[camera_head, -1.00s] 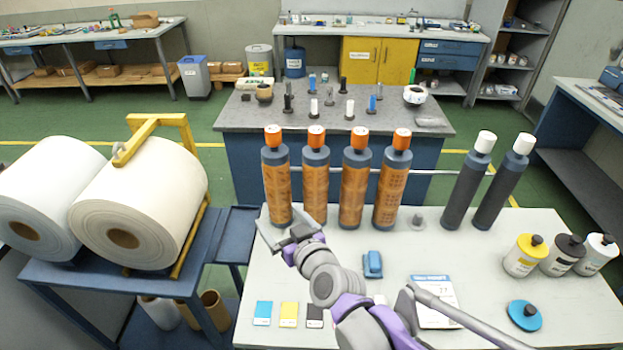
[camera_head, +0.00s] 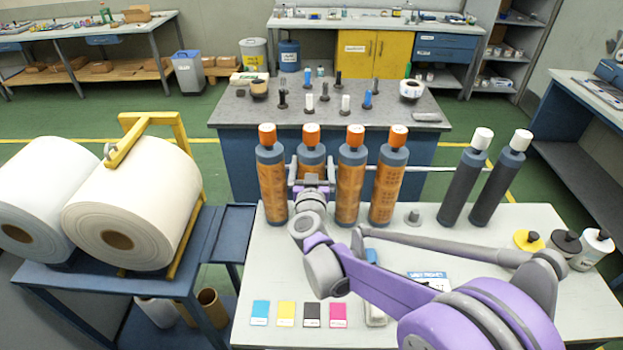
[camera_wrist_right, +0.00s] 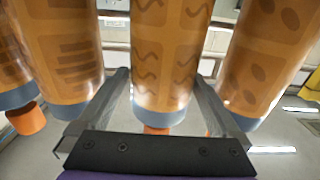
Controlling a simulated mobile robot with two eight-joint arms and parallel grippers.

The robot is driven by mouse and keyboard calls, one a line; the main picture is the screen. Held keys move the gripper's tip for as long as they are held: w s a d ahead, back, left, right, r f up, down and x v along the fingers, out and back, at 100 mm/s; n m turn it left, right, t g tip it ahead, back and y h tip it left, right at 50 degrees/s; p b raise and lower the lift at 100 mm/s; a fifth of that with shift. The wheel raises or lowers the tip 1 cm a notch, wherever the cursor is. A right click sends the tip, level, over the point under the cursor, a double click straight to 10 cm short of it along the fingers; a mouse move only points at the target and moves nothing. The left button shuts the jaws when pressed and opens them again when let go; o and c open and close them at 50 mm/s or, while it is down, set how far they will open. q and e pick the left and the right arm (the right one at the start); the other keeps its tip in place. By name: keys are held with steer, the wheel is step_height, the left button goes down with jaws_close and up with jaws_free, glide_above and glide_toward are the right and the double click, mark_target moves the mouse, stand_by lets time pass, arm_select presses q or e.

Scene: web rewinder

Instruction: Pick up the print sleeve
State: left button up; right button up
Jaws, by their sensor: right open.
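Several upright orange print sleeves with dark blue ends and orange caps stand in a row at the far side of the white table. My right gripper (camera_head: 312,172) is at the second sleeve from the left (camera_head: 311,153), covering its lower part. In the right wrist view, where the caps point downward, the open fingers (camera_wrist_right: 162,80) lie on both sides of the wavy-patterned sleeve (camera_wrist_right: 163,45). I cannot tell whether they touch it. Neighbouring sleeves (camera_wrist_right: 265,60) stand close outside each finger. My left gripper is not in view.
Two dark rollers with white caps (camera_head: 482,139) stand to the right of the sleeves, near several ink bottles (camera_head: 590,250). Colour cards (camera_head: 285,314) lie at the table's front. Large white paper rolls (camera_head: 135,205) are at left. A grey bar runs behind the sleeves.

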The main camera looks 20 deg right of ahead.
steer(key=p+x, duration=0.1)
steer(key=x, duration=0.3)
steer(key=shift+w, duration=0.35)
steer(key=shift+s, duration=0.2)
steer(key=shift+c, duration=0.4)
steer(key=c, duration=1.4)
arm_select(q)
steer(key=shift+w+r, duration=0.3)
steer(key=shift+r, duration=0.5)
arm_select(e)
steer(key=shift+r, duration=0.15)
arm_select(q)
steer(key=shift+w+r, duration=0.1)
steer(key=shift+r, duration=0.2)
arm_select(e)
step_height(320, 180, up, 18)
steer(key=shift+f, duration=0.2)
